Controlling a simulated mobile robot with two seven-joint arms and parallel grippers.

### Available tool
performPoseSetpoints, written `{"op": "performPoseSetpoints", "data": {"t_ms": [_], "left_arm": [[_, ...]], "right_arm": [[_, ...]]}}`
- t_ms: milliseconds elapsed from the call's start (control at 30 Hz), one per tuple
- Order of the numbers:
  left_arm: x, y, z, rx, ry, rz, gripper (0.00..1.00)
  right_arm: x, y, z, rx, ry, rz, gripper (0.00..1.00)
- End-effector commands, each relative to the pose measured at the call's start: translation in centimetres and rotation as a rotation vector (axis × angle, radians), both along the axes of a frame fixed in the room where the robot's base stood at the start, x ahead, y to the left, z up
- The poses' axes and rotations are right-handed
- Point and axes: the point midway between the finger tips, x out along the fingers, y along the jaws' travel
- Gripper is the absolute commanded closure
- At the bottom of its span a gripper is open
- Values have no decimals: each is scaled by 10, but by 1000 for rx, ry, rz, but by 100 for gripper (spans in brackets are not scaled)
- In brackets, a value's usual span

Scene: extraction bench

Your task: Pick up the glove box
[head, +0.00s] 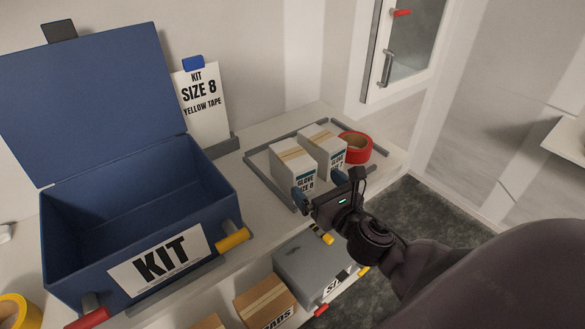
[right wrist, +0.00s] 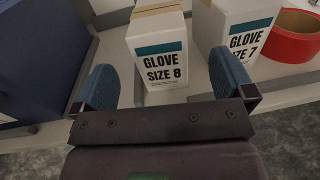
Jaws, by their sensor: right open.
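Two white glove boxes with brown tape stand side by side in a grey-railed area on the bench. The "GLOVE SIZE 8" box (head: 292,163) is on the left; the size 7 box (head: 324,147) is on the right. In the right wrist view, the size 8 box (right wrist: 160,55) lies ahead between my right gripper's open blue fingers, and the size 7 box (right wrist: 238,28) stands to its right. My right gripper (head: 318,188) is open and empty, just in front of the size 8 box. A card (head: 203,105) reads "KIT SIZE 8 YELLOW TAPE". My left gripper is out of view.
An open, empty-looking blue KIT case (head: 200,190) stands on the left. Red tape (head: 355,147) sits right of the boxes, and yellow tape (head: 18,312) lies at the lower left. A grey rail (head: 268,186) borders the boxes. A grey case (head: 305,262) and cardboard box (head: 265,301) sit below.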

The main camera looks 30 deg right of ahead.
Motion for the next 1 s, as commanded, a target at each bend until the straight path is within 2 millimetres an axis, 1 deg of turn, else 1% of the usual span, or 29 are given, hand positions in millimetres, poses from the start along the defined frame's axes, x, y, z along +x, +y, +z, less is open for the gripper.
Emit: {"op": "performPoseSetpoints", "data": {"t_ms": [33, 133, 433, 700, 833, 1000], "left_arm": [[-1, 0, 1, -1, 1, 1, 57], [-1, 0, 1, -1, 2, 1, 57], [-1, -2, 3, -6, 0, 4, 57], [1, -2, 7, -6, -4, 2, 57], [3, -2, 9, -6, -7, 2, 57], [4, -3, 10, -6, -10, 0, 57]], "right_arm": [[8, 0, 2, 0, -2, 0, 0], [20, 0, 1, 0, -1, 0, 0], [39, 0, 1, 3, 0, 0, 0], [74, 0, 1, 3, -1, 1, 0], [82, 0, 0, 2, 1, 1, 0], [83, 0, 0, 2, 1, 1, 0]]}}
